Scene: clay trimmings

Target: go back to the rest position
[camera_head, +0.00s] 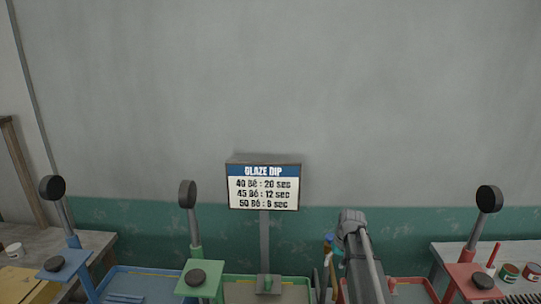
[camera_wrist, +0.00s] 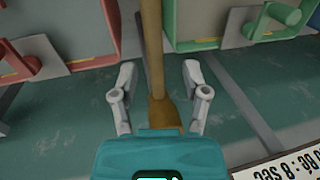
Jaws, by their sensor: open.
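My gripper (camera_wrist: 158,68) is open in the wrist view, its two grey fingers spread apart. A brown wooden shaft (camera_wrist: 152,45) runs down the picture between the fingers, with no visible contact with either. I cannot tell whether it lies between them or beyond them. In the head view my grey arm reaches up at the right of centre, and the gripper's fingers cannot be made out there.
A glaze dip sign (camera_head: 263,188) stands at the centre against the wall. Blue (camera_head: 140,286), green and red trays with levers line the bottom. Paint cans (camera_head: 509,272) sit on the right table. The upper wall space is clear.

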